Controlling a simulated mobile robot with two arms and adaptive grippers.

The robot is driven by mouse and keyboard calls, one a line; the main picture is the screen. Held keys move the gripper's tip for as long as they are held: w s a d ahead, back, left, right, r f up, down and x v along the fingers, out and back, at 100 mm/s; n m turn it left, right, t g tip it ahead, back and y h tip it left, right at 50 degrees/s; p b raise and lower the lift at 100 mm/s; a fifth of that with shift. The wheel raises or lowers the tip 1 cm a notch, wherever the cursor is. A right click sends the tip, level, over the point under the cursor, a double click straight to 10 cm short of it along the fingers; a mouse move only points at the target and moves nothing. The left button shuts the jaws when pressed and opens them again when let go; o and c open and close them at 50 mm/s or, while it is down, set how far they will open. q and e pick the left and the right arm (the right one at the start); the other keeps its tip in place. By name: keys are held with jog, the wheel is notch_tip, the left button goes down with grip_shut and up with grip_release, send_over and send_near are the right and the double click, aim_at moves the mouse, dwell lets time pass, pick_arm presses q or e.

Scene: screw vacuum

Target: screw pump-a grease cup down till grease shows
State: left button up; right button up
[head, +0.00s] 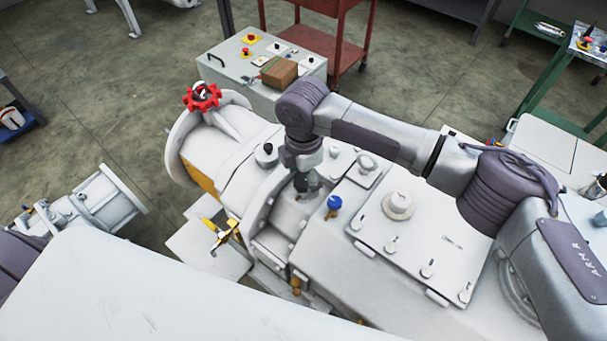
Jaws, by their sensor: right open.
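The white pump (350,265) lies across the middle of the head view, with several small fittings on top. My right gripper (306,183) points down at the pump's top from above. Its fingers are small and partly hidden by my wrist, and I see nothing clearly held. A dark, round fitting lies right at the fingertips; I cannot tell whether they touch it, or whether it is the grease cup. A blue-capped fitting (334,203) stands to the right of the gripper. A black-topped fitting (266,150) stands to its left. No grease can be made out.
A red handwheel (202,97) stands at the pump's far left end. Behind are a grey control box (235,73) with a brown block (279,72) and a red cart (318,45). Open floor lies at left.

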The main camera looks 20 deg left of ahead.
jog(key=shift+c, duration=0.6)
jog(key=c, duration=1)
jog(key=shift+r+m+p, duration=0.25)
jog(key=shift+m+p, duration=0.95)
jog(key=shift+p, duration=0.2)
jog(key=m+p, duration=0.2)
jog(key=shift+m, duration=0.4)
jog(key=m+p, duration=0.4)
jog(key=shift+f+m+p, duration=0.15)
jog(key=shift+m+p, duration=0.6)
jog(key=shift+m, duration=0.45)
jog(key=o, duration=1.1)
